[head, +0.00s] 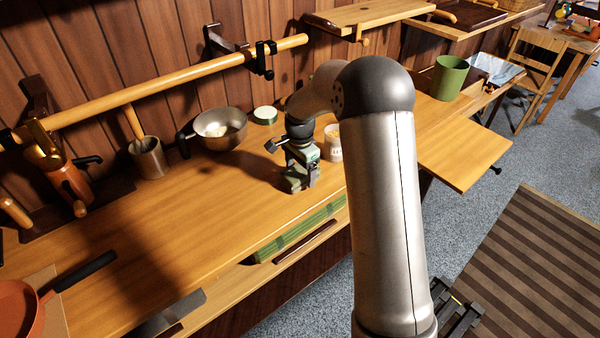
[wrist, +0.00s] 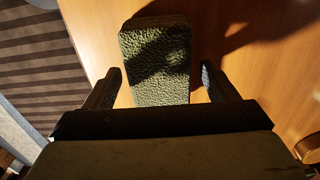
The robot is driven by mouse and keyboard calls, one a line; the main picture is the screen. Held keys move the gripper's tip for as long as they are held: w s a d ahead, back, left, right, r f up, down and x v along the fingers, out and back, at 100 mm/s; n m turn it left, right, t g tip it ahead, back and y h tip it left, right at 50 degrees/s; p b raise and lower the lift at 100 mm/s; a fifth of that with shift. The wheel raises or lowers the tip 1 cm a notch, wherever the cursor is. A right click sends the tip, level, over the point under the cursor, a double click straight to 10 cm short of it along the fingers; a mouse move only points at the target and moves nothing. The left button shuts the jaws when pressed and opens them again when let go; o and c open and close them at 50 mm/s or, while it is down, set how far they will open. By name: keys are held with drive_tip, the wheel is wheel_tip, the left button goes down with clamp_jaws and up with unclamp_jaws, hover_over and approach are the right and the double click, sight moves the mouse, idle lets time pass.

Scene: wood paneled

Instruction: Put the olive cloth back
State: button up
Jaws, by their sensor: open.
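The olive cloth (wrist: 155,60) shows in the wrist view as a folded, rough-textured rectangular block on the wooden counter. A dark shadow crosses it. My gripper (wrist: 161,72) is open, with one finger on each side of the cloth and a gap visible at both sides. In the head view my gripper (head: 300,180) points down at the counter, right of the steel pan. The cloth is hard to tell from the gripper in that view.
The counter (head: 220,215) is clear left of my gripper. A wooden rail (head: 180,82) runs along the wall. An open drawer (head: 300,232) with green slats lies below the front edge.

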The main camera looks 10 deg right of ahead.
sight(300, 169)
wheel_tip(300, 169, up, 11)
drive_tip(key=b, duration=0.1)
drive_tip(key=s+r+n, duration=0.2)
drive_tip(key=s+n, duration=0.1)
drive_tip(key=s, duration=0.6)
drive_tip(key=s+r+n, duration=0.2)
drive_tip(key=s+n, duration=0.2)
drive_tip(key=s, duration=0.5)
drive_tip(key=s+f+n, duration=0.2)
drive_tip(key=s+n, duration=0.1)
drive_tip(key=s, duration=0.5)
drive_tip(key=s+f+n, duration=0.2)
drive_tip(key=s+n, duration=0.1)
drive_tip(key=s, duration=0.5)
drive_tip(key=shift+s+f+t, duration=0.2)
drive_tip(key=shift+f+t, duration=0.1)
